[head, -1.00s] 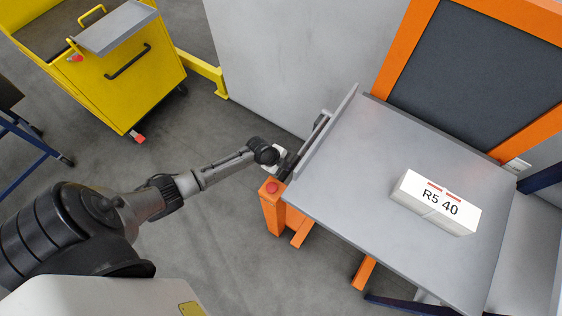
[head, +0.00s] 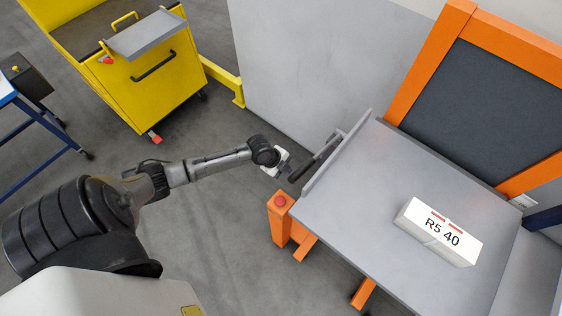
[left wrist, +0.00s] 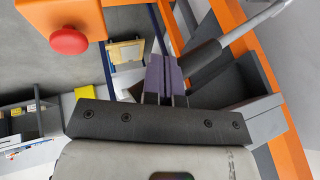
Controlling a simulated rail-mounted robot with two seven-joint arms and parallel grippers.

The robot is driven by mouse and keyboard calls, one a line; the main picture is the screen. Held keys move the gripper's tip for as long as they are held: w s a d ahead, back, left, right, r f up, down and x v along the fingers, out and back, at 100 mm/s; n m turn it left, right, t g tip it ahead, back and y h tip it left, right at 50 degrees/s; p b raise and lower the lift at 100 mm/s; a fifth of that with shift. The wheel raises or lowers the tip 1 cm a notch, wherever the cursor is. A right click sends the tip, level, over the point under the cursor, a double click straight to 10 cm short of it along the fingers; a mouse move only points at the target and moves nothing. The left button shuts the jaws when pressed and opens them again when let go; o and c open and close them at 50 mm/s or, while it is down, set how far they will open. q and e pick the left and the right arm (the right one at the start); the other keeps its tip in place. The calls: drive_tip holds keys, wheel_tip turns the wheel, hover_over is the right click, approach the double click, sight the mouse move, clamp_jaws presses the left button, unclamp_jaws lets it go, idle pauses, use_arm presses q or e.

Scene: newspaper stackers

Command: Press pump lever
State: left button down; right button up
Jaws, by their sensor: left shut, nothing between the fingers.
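The pump lever (head: 302,170) has a dark grip and a metal rod. It runs along the left side of the grey table (head: 330,215) of the orange-framed stacker. In the left wrist view the lever's dark grip (left wrist: 201,57) slants just right of my fingers, with its rod toward the top right. My left gripper (head: 287,168) is at the grip's near end; its fingers (left wrist: 164,72) are shut and empty. I cannot tell whether they touch the lever. My right gripper is not in view.
A red button (head: 281,200) tops an orange post (head: 279,222) close to my left gripper. A white stack marked R5 40 (head: 440,232) lies on the table. A yellow cart (head: 150,85) stands back left, a pale panel (head: 310,75) behind. Floor between is clear.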

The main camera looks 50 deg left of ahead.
use_arm(q)
drive_tip(key=v, duration=0.4)
drive_tip(key=shift+w+r, duration=0.15)
drive_tip(key=shift+r, duration=0.05)
idle(0.3)
idle(0.8)
idle(0.8)
